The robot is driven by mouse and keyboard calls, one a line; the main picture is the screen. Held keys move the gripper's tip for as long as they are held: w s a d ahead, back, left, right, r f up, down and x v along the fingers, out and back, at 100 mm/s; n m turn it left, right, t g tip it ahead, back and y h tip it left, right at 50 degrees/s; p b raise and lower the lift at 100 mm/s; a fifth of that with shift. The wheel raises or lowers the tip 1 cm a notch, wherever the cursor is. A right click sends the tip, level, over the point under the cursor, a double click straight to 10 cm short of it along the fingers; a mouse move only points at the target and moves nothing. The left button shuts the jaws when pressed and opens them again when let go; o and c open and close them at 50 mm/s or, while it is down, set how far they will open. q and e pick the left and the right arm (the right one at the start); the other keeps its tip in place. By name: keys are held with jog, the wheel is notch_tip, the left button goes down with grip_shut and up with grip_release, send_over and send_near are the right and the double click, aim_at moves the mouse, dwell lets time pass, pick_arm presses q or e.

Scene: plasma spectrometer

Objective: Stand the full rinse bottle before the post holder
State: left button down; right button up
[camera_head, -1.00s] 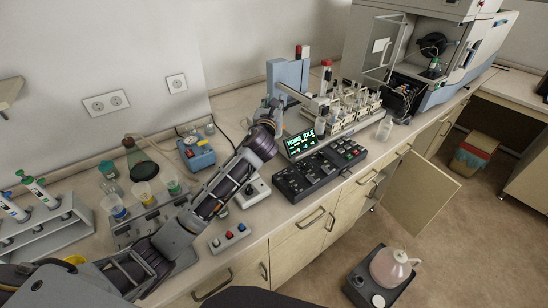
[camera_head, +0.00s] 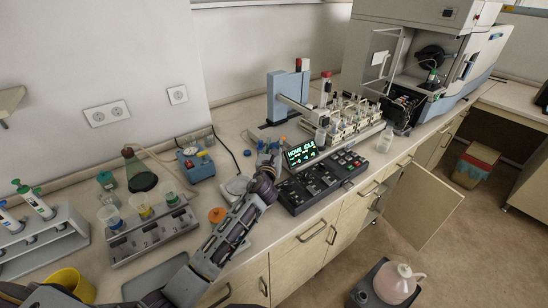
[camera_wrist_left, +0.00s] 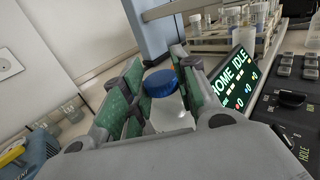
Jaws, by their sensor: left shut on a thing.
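My left gripper (camera_head: 268,150) is in front of the blue tower of the autosampler, left of the lit display. In the left wrist view its green-padded fingers (camera_wrist_left: 153,92) are shut on a bottle with a blue cap (camera_wrist_left: 161,82) and a pale, clear body (camera_wrist_left: 170,115). I cannot read how full it is; the head view mostly hides it behind the gripper. The blue tower with its upright post (camera_head: 290,98) stands behind the gripper. I cannot tell which part is the post holder. My right gripper is not in view.
A clear bottle (camera_head: 320,138) stands before the vial rack (camera_head: 352,118), and another (camera_head: 384,140) stands at its right end. The display (camera_head: 302,154) and black keypad (camera_head: 318,182) lie right of the gripper. A blue device (camera_head: 196,163) and a cup rack (camera_head: 150,232) are left.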

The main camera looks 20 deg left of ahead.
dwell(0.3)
pick_arm(q)
jog(key=shift+f+b, duration=0.55)
jog(key=shift+f, duration=1.4)
jog(key=c, duration=1.3)
grip_release()
jog(key=shift+f, duration=0.1)
jog(key=shift+s, duration=0.2)
jog(key=shift+s+d, duration=0.25)
jog(key=shift+s, duration=1.7)
jog(key=shift+s+d, duration=0.25)
jog(key=shift+s, duration=1.65)
jog(key=shift+s+d, duration=0.25)
jog(key=shift+s, duration=1.7)
